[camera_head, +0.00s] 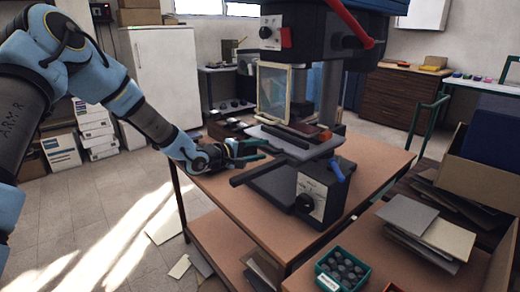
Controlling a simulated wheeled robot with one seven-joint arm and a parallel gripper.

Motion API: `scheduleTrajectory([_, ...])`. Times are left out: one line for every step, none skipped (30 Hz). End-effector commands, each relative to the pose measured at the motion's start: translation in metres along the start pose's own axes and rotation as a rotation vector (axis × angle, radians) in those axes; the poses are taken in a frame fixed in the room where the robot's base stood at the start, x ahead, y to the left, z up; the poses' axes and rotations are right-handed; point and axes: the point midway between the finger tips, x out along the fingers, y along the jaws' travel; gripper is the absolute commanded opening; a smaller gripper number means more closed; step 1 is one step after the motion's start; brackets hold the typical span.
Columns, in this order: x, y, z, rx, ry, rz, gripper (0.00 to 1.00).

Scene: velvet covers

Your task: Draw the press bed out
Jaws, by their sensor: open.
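The press (330,45) stands on a brown-topped table, with a dark head, a red lever and a control box below. Its bed, a flat grey plate (314,152), lies under the head with dark bars and a small reddish-brown block on it. My gripper (268,153) reaches in from the left, at the bed's near left edge. Its green-tinted fingers are open, one above the other in the picture. I cannot tell whether they touch the bed or surround any part of it. A dark bar (245,176) sticks out to the left, below my gripper.
The table top (225,200) is clear in front of the press. A clear framed guard (273,90) hangs at its left. A teal crate of dark round pieces (342,270) and stacked boards (428,228) lie at front right. The floor at left is mostly open.

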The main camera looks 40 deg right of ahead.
Motion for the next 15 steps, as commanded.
scheduleTrajectory([0.0021,0.0000,-0.0004,0.000,0.001,0.000,0.47])
scheduleTrajectory([0.0028,-0.0002,-0.0005,0.000,0.001,-0.001,0.47])
scheduleTrajectory([0.0033,-0.0004,-0.0006,0.000,0.001,-0.001,0.47])
scheduleTrajectory([0.0035,-0.0005,-0.0007,0.000,0.001,-0.001,0.47])
scheduleTrajectory([0.0036,-0.0006,-0.0007,0.000,0.001,-0.001,0.47])
scheduleTrajectory([0.0035,-0.0007,-0.0007,0.000,0.001,-0.001,0.47])
scheduleTrajectory([0.0035,-0.0007,-0.0007,0.000,0.001,-0.001,0.47])
scheduleTrajectory([0.0034,-0.0007,-0.0006,0.000,0.001,-0.001,0.47])
scheduleTrajectory([0.0034,-0.0007,-0.0006,0.000,0.001,-0.001,0.47])
scheduleTrajectory([0.0034,-0.0006,-0.0006,0.000,0.001,-0.001,0.46])
scheduleTrajectory([0.0033,-0.0006,-0.0005,0.000,0.001,-0.001,0.43])
scheduleTrajectory([0.0033,-0.0005,-0.0005,0.000,0.001,-0.001,0.38])
scheduleTrajectory([0.0033,-0.0005,-0.0005,0.000,0.001,-0.001,0.35])
scheduleTrajectory([0.0033,-0.0005,-0.0005,0.000,0.001,-0.001,0.31])
scheduleTrajectory([0.0032,-0.0005,-0.0005,0.000,0.001,-0.001,0.27])
